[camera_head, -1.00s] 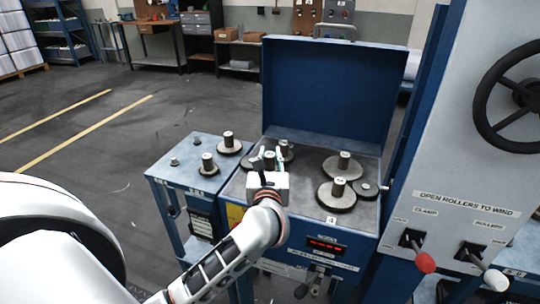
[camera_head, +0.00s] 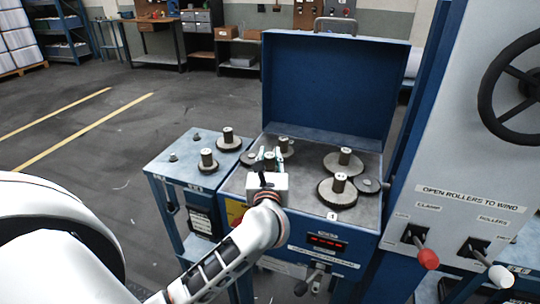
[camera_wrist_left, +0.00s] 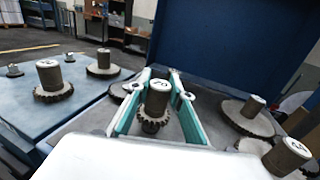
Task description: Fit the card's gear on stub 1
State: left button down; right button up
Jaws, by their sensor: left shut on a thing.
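My left gripper (camera_head: 270,156) is over the left part of the open gear box (camera_head: 310,212). In the left wrist view its two teal fingers (camera_wrist_left: 155,88) are shut on a small toothed gear (camera_wrist_left: 153,122) with a tall grey hub that has a mark on its top. The hub stands roughly upright between the fingers. The gear's underside is hidden, so I cannot tell whether it is on a stub. A flat gear (camera_head: 252,158) lies just left of the fingers, and a hubbed gear (camera_head: 285,147) is just behind them. My right gripper is not in view.
Two large hubbed gears (camera_head: 343,162) (camera_head: 338,190) and a small gear (camera_head: 368,186) occupy the box's right side. The raised blue lid (camera_head: 335,85) stands behind. A lever panel (camera_head: 462,215) stands at right.

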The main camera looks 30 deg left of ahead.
pick_arm(q)
jog(key=shift+f, duration=0.2)
dwell(0.4)
jog(key=shift+f, duration=0.1)
jog(key=shift+f+b, duration=0.6)
jog(key=shift+b, duration=0.05)
jog(key=c, duration=1.7)
grip_release()
jog(key=shift+r, duration=0.1)
